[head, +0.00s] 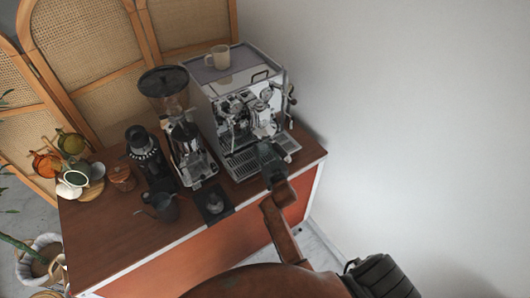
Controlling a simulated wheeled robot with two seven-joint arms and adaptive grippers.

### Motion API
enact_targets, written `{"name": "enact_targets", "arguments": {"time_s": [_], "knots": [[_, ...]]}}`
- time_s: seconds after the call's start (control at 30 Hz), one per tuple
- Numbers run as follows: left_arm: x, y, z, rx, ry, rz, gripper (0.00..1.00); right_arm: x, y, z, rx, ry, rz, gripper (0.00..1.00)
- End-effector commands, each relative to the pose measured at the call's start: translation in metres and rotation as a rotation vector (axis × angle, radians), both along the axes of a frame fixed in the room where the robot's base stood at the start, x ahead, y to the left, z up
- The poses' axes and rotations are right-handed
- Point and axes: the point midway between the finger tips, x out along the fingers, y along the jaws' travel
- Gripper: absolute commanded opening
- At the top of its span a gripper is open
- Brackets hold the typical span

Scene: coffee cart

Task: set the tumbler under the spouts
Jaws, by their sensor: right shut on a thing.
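The espresso machine (240,88) stands at the back right of the wooden cart, with its spouts and group parts above a slotted drip tray (240,160). My right gripper (268,150) reaches in from the lower right and sits at the front of the machine, over the right part of the drip tray. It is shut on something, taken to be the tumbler. The dark gripper hides most of what it holds, so I cannot tell whether the tumbler touches the tray. My left gripper is not in view.
A grinder (187,135) stands left of the machine, with a smaller black grinder (146,158) beside it. A dark pitcher (164,207) and a tamper on a black mat (213,203) are near the front edge. A mug (219,57) sits on top of the machine. Cups crowd the left end.

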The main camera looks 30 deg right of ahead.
Motion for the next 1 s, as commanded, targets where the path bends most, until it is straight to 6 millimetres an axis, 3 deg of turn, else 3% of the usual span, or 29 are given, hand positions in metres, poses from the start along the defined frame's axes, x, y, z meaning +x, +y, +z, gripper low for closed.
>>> {"name": "enact_targets", "arguments": {"time_s": [1.0], "knots": [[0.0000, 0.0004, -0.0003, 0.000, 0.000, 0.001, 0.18, -0.0001, 0.0010, -0.0045, 0.002, -0.003, -0.010, 0.07]]}}
